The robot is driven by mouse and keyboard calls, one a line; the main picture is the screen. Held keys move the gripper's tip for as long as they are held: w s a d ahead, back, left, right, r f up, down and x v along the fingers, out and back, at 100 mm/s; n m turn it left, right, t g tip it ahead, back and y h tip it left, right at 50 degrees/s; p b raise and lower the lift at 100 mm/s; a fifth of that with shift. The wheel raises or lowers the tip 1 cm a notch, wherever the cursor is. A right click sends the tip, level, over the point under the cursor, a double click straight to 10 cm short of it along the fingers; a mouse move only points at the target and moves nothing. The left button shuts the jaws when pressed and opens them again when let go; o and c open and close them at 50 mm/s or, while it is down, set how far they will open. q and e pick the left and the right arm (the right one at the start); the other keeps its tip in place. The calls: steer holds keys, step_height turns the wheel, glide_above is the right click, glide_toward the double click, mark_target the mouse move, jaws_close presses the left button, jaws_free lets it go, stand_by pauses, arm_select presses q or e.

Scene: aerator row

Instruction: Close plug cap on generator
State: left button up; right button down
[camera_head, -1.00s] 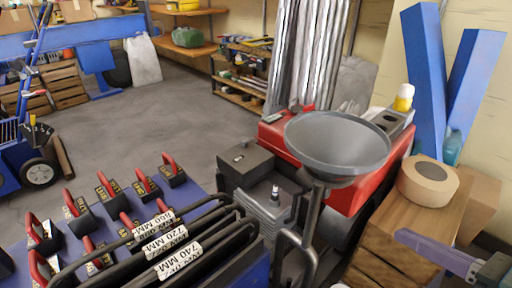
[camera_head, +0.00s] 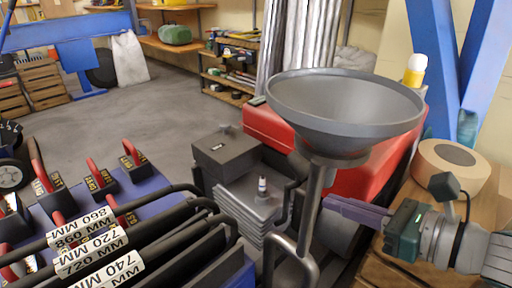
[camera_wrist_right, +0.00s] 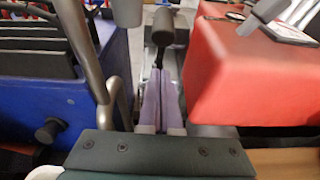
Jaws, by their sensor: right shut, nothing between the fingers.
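The generator has a red tank (camera_head: 270,132), a dark box (camera_head: 232,152) and a grey finned engine block (camera_head: 250,200). A small white-topped spark plug (camera_head: 262,187) stands upright on the block, with nothing covering it. My right gripper (camera_head: 332,204) reaches in from the right, shut and empty, its tips by the funnel stand and apart from the plug. In the right wrist view the shut fingers (camera_wrist_right: 161,75) point at a dark rounded piece (camera_wrist_right: 165,27) on a thin stem; I cannot tell whether it is the plug cap. My left gripper is not in view.
A large grey funnel (camera_head: 345,105) on a metal post (camera_head: 309,200) stands between my right gripper and the plug. Black tubular handles with labels (camera_head: 100,245) crowd the lower left. A tape roll (camera_head: 450,165) sits on the wooden crate at right.

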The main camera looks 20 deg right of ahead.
mark_target(298, 179)
steer(key=w+r, duration=0.1)
steer(key=w+a+r, duration=0.1)
steer(key=shift+w, duration=0.4)
steer(key=shift+w+a+r+p, duration=0.3)
steer(key=shift+w+r+p, duration=0.4)
steer(key=shift+r, duration=0.25)
steer(key=shift+f, duration=0.1)
